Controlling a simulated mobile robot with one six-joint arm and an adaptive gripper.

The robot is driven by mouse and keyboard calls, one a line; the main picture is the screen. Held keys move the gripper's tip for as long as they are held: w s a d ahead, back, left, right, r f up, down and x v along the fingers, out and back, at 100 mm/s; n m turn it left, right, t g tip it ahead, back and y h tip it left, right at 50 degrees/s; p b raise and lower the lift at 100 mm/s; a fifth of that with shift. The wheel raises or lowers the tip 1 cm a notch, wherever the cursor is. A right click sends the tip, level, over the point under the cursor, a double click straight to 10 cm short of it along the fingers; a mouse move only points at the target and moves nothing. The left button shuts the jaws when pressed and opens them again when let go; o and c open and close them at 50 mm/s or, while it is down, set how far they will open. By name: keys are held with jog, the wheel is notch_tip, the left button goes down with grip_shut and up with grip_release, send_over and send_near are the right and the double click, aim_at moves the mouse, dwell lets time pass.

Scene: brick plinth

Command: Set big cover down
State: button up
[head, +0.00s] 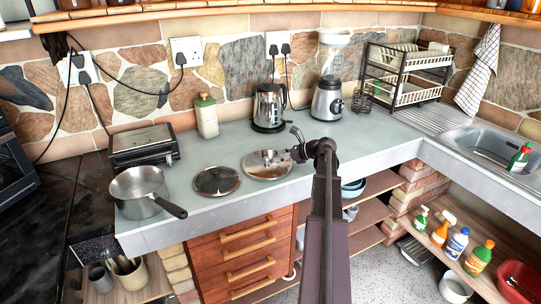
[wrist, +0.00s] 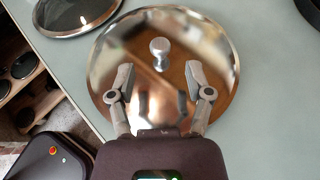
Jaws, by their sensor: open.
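A shiny metal lid, which looks like the big cover (head: 265,166), lies on the grey-green counter, beside the burner-like dark disc. In the wrist view the big cover (wrist: 160,105) fills the middle, with its round knob (wrist: 159,48) up. My gripper (head: 296,143) is at the right side of the cover in the head view. In the wrist view my gripper (wrist: 160,76) is open over the cover, fingers apart. The knob shows just beyond the fingertips, with nothing held. The gap in height between fingers and cover is hard to tell.
A dark glass-like lid (head: 216,181) lies left of the cover. A saucepan (head: 143,192) stands at the counter's left end. A kettle (head: 269,108), a blender (head: 327,98) and a green-white bottle (head: 206,116) stand behind. The counter (head: 372,140) to the right is clear.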

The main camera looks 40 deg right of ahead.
jog(key=shift+p+v, duration=0.95)
jog(key=shift+v, duration=2.2)
